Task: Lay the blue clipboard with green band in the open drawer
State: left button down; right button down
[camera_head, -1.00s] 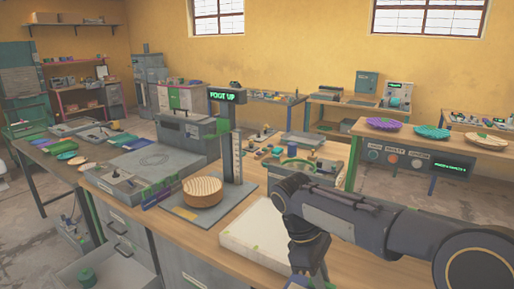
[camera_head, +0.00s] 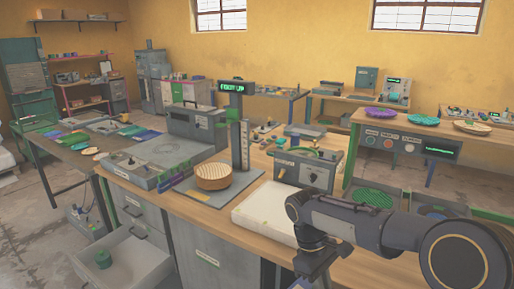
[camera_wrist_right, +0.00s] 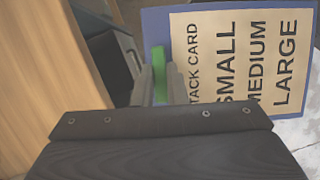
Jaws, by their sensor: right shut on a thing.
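The blue clipboard (camera_wrist_right: 154,28) fills the upper right of the right wrist view. It carries a tan card (camera_wrist_right: 240,58) with the words SMALL, MEDIUM and LARGE, and a green band (camera_wrist_right: 159,62) at its near edge. My right gripper (camera_wrist_right: 158,82) is shut on that banded edge. In the head view my right gripper (camera_head: 316,266) hangs at the bench's front edge; the clipboard is not seen there. The open drawer (camera_head: 130,268) juts out at the lower left, well left of my right gripper. My left gripper is not in view.
The wooden bench (camera_head: 205,208) holds a grey press with a display post (camera_head: 235,130), a round ribbed wooden piece (camera_head: 214,176), a white slab (camera_head: 268,208) and a grey control box (camera_head: 308,165). A closed cabinet front (camera_head: 205,255) lies between the drawer and my right arm.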

jog(key=d+f+m+g+y, duration=0.1)
jog(key=d+f+m, duration=0.4)
jog(key=f, duration=1)
jog(key=m+y, duration=0.1)
jog(key=m, duration=0.2)
jog(key=shift+s+f+m+y, duration=0.2)
jog(key=shift+m+y, duration=0.1)
jog(key=shift+y, duration=0.1)
